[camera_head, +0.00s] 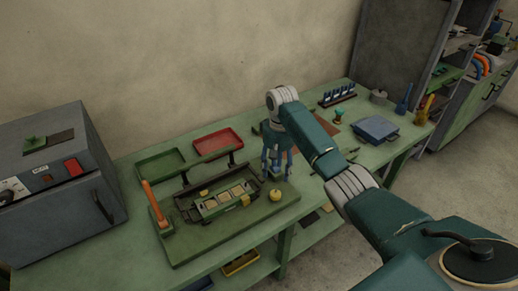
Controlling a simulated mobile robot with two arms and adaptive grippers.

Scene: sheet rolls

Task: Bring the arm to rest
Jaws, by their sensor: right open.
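My right arm reaches in from the lower right across the green workbench (330,185). My right gripper (276,172) points down over the back right part of a green board (200,245). Its fingers are apart and nothing shows between them. A green fixture (222,200) with several tan squares in it sits on the board to the left of the gripper. A small yellow knob (275,194) stands just below the fingertips; I cannot tell whether they touch it. My left gripper is not in view.
A grey box machine (60,190) with a red switch stands at the left. An orange upright handle (154,200) rises from the board's left edge. Green (160,165) and red (217,142) trays lie behind. A blue case (375,130) sits at the right.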

